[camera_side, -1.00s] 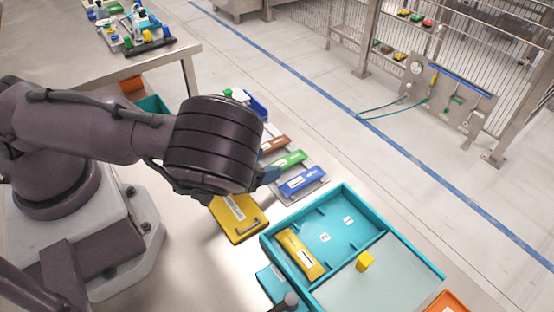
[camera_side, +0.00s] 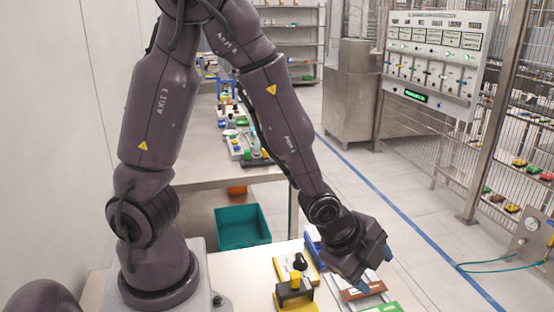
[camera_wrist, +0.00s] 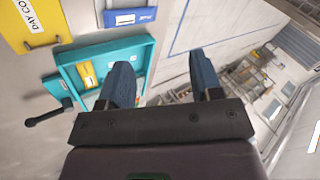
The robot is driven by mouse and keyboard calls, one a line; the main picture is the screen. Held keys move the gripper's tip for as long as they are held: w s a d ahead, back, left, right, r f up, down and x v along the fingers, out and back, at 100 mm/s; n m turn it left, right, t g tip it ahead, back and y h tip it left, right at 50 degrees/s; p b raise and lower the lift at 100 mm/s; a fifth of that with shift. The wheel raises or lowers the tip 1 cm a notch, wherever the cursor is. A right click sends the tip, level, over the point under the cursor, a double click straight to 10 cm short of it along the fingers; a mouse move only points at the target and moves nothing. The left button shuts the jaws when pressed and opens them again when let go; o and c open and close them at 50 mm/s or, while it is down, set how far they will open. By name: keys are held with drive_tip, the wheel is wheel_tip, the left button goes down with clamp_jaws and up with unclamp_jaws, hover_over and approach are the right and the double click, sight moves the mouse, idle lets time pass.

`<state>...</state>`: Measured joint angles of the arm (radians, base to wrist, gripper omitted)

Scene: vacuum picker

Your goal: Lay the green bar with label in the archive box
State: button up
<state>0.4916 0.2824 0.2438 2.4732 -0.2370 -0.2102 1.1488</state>
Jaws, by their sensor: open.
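The green bar (camera_side: 383,308) shows at the bottom edge of the side view, mostly cut off. It lies next to a brown bar (camera_side: 362,291) with a white label. My gripper (camera_side: 366,266) is above the brown bar, its blue fingers apart. In the wrist view my gripper (camera_wrist: 164,82) is open, with nothing between the fingers. A teal box, which looks like the archive box (camera_wrist: 105,50), shows behind the left finger, with a labelled yellow bar (camera_wrist: 89,75) inside it. The green bar is not visible in the wrist view.
A yellow case (camera_wrist: 25,25) is at the left. Yellow and black items (camera_side: 293,290) stand left of my gripper on the table. A teal bin (camera_side: 243,227) stands lower behind.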

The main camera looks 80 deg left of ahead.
drive_tip(key=s+a+r+n, duration=0.1)
drive_tip(key=s+r+n, duration=0.1)
drive_tip(key=r, duration=0.3)
drive_tip(key=s+a+r+n+h, duration=0.1)
drive_tip(key=s+r+n, duration=0.1)
drive_tip(key=r+n, duration=0.2)
wheel_tip(320, 180, up, 2)
drive_tip(key=shift+a+n+g, duration=0.3)
drive_tip(key=shift+a, duration=0.05)
drive_tip(key=shift+o, duration=0.5)
drive_tip(key=s+a+r+n+y, duration=0.1)
drive_tip(key=s+a+r+n, duration=0.3)
drive_tip(key=s, duration=0.5)
wheel_tip(320, 180, up, 3)
drive_tip(key=n, duration=0.2)
drive_tip(key=shift+s+r+n+g, duration=0.2)
drive_tip(key=shift+s+n+g, duration=0.05)
drive_tip(key=shift+n+g, duration=0.05)
drive_tip(key=shift+s+a+r, duration=0.1)
drive_tip(key=shift+s+a, duration=0.1)
drive_tip(key=shift+s, duration=0.1)
